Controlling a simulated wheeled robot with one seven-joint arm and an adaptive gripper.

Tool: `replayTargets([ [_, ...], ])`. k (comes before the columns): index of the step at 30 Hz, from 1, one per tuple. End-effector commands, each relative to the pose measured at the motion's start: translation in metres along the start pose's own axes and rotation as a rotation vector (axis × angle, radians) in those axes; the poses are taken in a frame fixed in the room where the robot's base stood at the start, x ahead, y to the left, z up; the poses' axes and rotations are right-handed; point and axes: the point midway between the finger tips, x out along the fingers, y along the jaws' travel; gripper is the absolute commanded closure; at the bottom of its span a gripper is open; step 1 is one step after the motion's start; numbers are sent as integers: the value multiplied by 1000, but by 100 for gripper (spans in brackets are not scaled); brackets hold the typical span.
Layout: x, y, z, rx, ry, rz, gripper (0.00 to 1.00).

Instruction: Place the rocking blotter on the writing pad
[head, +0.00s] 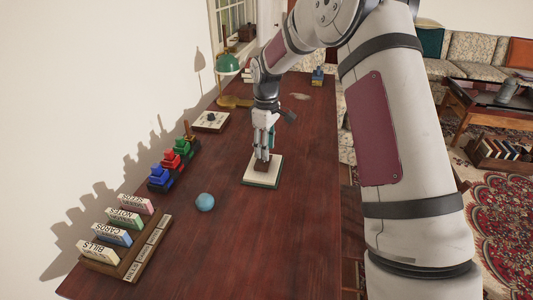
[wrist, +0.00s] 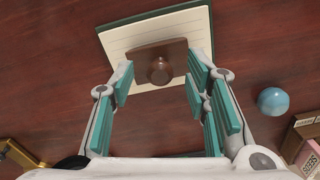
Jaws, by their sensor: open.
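The rocking blotter (wrist: 158,64), a brown wooden piece with a round knob on top, sits on the writing pad (wrist: 120,37) in the wrist view. The pad has lined cream paper and a green edge. In the head view the blotter (head: 262,166) shows small on the pad (head: 262,183), directly below my gripper (head: 263,153). My gripper also shows in the wrist view (wrist: 158,92), its teal-padded fingers open on either side of the blotter's knob. There is a visible gap between the pads and the knob. The fingertips' exact height above the pad is hard to tell.
A blue ball (head: 205,202) lies on the dark wooden desk (head: 225,245), left of the pad. A rack of labelled cards (head: 132,245), colored stamps (head: 175,165), a small white box (head: 211,122) and a green lamp (head: 228,64) line the wall side. The desk's near middle is clear.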

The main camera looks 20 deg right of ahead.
Motion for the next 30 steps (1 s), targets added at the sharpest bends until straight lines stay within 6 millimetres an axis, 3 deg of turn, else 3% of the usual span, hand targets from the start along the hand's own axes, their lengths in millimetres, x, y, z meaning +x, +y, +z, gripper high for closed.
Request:
replayTargets([
  [3,-28,0,0,1,3,3,57],
  [9,-65,0,0,0,3,3,57],
  [15,-85,0,0,0,1,1,57],
  [22,-92,-2,1,3,1,2,57],
  [26,-111,-16,10,29,-2,17,57],
  [30,-150,-51,34,97,-5,48,57],
])
